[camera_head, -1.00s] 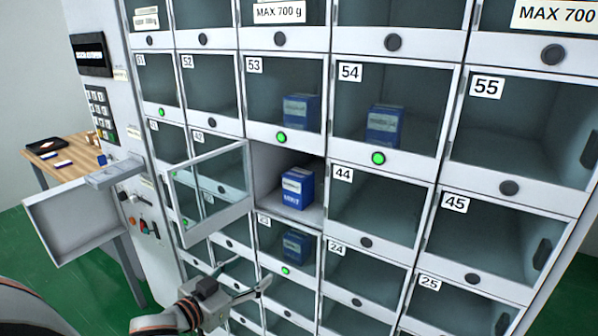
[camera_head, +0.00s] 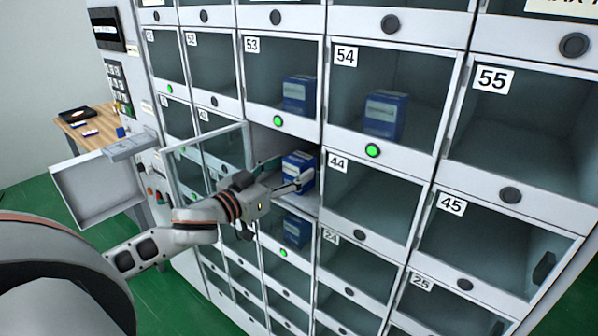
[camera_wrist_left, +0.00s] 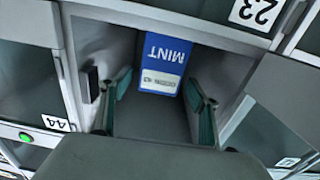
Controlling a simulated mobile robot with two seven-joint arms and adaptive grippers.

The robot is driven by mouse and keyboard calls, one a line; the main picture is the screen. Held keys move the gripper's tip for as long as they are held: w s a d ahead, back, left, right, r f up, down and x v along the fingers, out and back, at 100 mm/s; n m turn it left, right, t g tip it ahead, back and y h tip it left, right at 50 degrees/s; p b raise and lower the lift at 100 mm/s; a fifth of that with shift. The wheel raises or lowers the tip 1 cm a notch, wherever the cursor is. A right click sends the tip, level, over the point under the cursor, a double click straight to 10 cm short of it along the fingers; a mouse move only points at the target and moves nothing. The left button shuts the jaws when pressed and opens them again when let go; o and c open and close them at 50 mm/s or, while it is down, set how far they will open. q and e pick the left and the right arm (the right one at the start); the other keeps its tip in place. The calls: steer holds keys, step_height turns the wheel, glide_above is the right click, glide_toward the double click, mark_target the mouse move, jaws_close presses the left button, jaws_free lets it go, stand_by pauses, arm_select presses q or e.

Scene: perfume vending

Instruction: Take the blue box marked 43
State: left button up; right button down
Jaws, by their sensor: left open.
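The blue box (camera_head: 300,168) stands in the open compartment below the one marked 53. In the left wrist view the same box (camera_wrist_left: 163,66) appears upside down, with the word MINT on its face. My left gripper (camera_head: 288,187) reaches into the mouth of that compartment and partly covers the box in the head view. In the left wrist view its two fingers (camera_wrist_left: 157,88) are spread, one on each side of the box; I cannot tell whether either touches it. The compartment's glass door (camera_head: 206,165) hangs open to the left. My right gripper is not in view.
Closed compartments surround the open one. Blue boxes stand behind glass in 53 (camera_head: 298,95), 54 (camera_head: 384,115) and the compartment below (camera_head: 293,230). The open door stands close beside my left arm. A tray (camera_head: 95,190) juts out at left, near a wooden table (camera_head: 85,122).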

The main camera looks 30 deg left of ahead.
arm_select(q)
steer(key=shift+w+d+r, duration=0.1)
steer(key=shift+w+d, duration=0.1)
steer(key=shift+w, duration=0.95)
steer(key=shift+w+d, duration=0.1)
steer(key=shift+w, duration=0.6)
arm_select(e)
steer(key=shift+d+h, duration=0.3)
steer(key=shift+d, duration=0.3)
arm_select(q)
steer(key=c, duration=1.3)
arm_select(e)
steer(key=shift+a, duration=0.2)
arm_select(q)
steer(key=shift+p, duration=0.35)
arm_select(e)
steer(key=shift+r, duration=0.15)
